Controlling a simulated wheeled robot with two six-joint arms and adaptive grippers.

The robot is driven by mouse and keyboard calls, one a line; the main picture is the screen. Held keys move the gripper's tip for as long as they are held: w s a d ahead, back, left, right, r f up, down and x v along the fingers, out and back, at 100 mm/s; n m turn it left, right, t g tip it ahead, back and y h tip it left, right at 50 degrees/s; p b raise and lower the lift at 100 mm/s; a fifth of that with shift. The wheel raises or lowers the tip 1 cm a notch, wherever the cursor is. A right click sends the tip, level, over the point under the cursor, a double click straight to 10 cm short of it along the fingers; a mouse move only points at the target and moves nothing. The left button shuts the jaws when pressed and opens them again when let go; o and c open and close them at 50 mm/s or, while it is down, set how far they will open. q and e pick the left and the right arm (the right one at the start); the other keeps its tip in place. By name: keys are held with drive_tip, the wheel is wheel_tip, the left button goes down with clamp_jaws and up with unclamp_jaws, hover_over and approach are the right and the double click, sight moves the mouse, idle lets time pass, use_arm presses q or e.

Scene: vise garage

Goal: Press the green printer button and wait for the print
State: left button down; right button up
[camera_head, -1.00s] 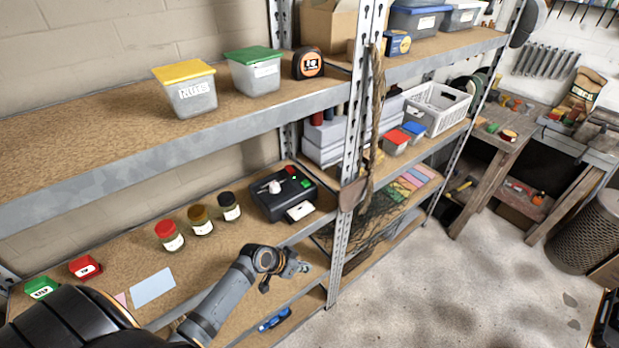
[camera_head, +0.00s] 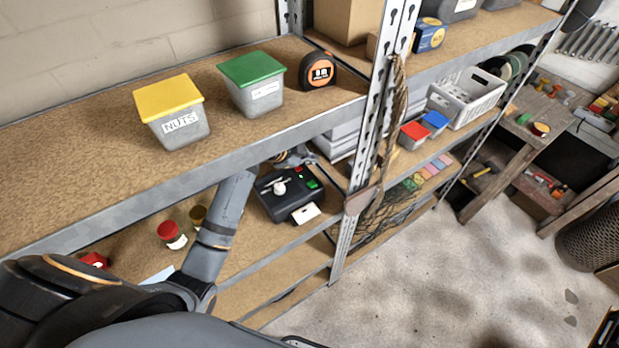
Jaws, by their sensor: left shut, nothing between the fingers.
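The black printer (camera_head: 277,204) sits on the lower shelf, with a white knob-like part on top and a white slip (camera_head: 305,213) at its front. The green button (camera_head: 313,184) is on the right side of its top. My left gripper (camera_head: 302,158) is shut and empty, at the back of the printer's top, just below the upper shelf's edge. The upper shelf hides part of its wrist. It appears apart from the green button, but I cannot tell its exact height. My right gripper is out of view.
The upper shelf's metal edge (camera_head: 110,203) crosses close over my left arm. A perforated upright post (camera_head: 372,130) with a hanging rope stands right of the printer. Red-lidded jar (camera_head: 171,232) stands left of my arm. A yellow-lidded bin (camera_head: 182,128) and green-lidded bin (camera_head: 258,92) stand above.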

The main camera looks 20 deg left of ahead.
use_arm(q)
drive_tip(key=b, duration=0.7)
hover_over(310, 185)
wheel_tip(310, 185, down, 7)
drive_tip(key=shift+f, duration=0.15)
drive_tip(key=shift+f+b, duration=0.3)
drive_tip(key=shift+f, duration=0.15)
drive_tip(key=shift+f, duration=0.1)
idle(0.7)
drive_tip(key=shift+f, duration=0.3)
